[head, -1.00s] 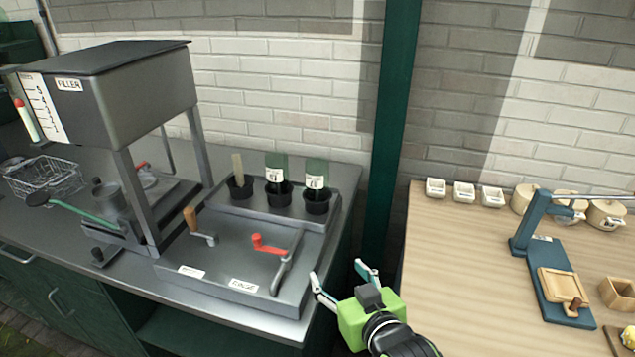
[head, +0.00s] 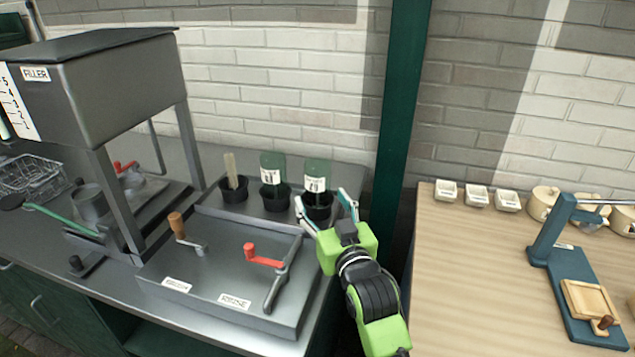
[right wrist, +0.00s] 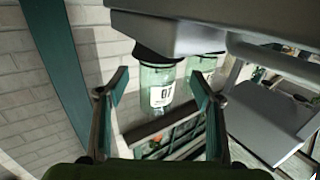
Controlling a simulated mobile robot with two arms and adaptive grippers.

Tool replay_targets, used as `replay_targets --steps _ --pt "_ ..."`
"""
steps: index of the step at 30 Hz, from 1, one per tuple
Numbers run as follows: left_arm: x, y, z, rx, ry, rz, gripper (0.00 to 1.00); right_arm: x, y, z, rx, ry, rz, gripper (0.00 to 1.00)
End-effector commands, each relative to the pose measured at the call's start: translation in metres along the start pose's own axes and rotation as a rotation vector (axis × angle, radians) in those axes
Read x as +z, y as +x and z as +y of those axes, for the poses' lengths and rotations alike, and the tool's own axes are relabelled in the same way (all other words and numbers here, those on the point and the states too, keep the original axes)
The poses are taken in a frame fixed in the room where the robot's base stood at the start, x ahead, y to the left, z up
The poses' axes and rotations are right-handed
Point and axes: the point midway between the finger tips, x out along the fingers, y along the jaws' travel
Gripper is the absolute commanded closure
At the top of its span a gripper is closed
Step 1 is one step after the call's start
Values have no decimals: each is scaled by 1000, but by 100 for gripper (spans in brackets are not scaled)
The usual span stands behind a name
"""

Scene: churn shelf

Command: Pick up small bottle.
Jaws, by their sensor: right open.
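Two small green bottles with white labels stand in black cups on the grey bench unit, a left bottle (head: 272,168) and a right bottle (head: 317,174). My right gripper (head: 321,199) is open, with its fingertips near the right bottle's cup (head: 318,206). In the right wrist view, which looks upside down, a labelled bottle (right wrist: 160,92) shows between the open fingers (right wrist: 160,82). The other bottle (right wrist: 204,64) is partly hidden by a finger. I cannot tell whether the fingers touch the bottle. My left gripper is out of view.
A third cup (head: 233,190) holds a wooden stick. A red-handled crank (head: 264,256) and a brown-handled crank (head: 180,230) stand in front of the cups. The filler (head: 100,90) rises at left. A green post (head: 403,110) stands right of the bottles.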

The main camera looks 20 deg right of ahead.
Motion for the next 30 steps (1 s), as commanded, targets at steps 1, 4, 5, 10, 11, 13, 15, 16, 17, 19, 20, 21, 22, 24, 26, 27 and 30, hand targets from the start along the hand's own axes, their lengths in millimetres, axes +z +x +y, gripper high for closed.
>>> replay_targets --steps 1,4,5,10,11,13,15,16,17,19,20,21,22,24,26,27,30 --pt "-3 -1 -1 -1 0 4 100 -1 3 0 0 0 0 40" --pt "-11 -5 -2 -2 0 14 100 -4 15 2 1 -1 1 40" --pt "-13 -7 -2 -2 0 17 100 -4 20 3 1 -1 0 40" --pt "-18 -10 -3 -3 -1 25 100 -4 43 4 1 -1 -1 40" --pt "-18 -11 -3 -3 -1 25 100 -4 46 4 1 -1 0 40" --pt "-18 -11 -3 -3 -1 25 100 -3 50 4 1 0 0 40" --pt "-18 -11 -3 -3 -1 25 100 -3 52 4 1 0 0 40" --pt "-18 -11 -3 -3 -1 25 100 -3 52 4 1 0 0 40" --pt "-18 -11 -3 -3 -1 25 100 -3 52 4 1 0 0 40" --pt "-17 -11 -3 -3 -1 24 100 -3 52 4 0 0 0 40" --pt "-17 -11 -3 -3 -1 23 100 -3 52 4 0 0 0 40" --pt "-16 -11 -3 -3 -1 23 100 -3 52 4 0 0 0 45" --pt "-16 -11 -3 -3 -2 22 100 -3 52 4 0 0 0 53" --pt "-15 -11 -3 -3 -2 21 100 -3 52 4 0 0 0 71" --pt "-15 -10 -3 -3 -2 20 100 -2 52 4 0 0 -1 86" --pt "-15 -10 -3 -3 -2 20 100 -2 52 4 0 0 -1 86" --pt "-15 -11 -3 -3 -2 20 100 -3 52 4 0 0 1 86"
